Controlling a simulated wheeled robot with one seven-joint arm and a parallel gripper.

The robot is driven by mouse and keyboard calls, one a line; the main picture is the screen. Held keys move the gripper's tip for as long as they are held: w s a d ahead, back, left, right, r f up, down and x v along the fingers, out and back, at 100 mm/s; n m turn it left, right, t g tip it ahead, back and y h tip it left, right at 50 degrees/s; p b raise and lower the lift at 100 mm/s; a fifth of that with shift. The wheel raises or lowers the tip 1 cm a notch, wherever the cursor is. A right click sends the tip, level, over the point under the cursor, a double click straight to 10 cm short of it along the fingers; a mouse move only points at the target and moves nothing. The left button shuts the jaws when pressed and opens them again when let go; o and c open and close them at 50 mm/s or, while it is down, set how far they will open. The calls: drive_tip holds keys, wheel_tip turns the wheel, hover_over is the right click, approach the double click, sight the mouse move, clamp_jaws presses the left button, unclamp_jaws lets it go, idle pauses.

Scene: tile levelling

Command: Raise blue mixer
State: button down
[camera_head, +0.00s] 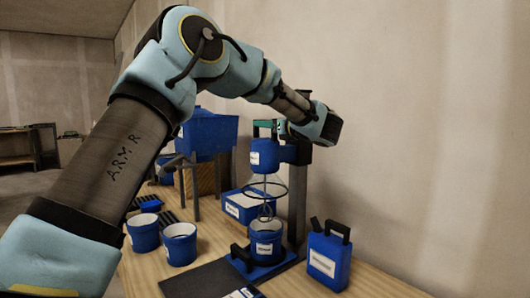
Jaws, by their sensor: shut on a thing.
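The blue mixer (265,152) hangs upright on a dark vertical stand, with its wire whisk (268,190) below it. A blue bucket (266,240) with a white label stands directly under the whisk. The whisk's lower end is close to the bucket's mouth; I cannot tell if it is inside. My gripper (283,128) reaches from the right to the top of the mixer, at its teal handle (265,124). It is shut on the mixer there, and the fingers are small and partly hidden by my wrist.
A blue jerrycan (324,260) stands right of the stand. Two open blue buckets (180,243) (143,232) stand to the left. A blue hopper (208,136) on legs and a blue box (246,205) are behind. A dark slab (205,281) lies in front. A wall closes the right side.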

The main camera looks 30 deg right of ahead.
drive_tip(key=shift+r, duration=0.75)
drive_tip(key=c, duration=1)
unclamp_jaws()
drive_tip(key=o, duration=0.3)
drive_tip(key=shift+f, duration=0.1)
drive_tip(key=s, duration=0.3)
drive_tip(key=s+d+b, duration=0.1)
drive_tip(key=s, duration=0.3)
drive_tip(key=s+d+b, duration=0.1)
drive_tip(key=s, duration=0.2)
drive_tip(key=shift+s, duration=0.35)
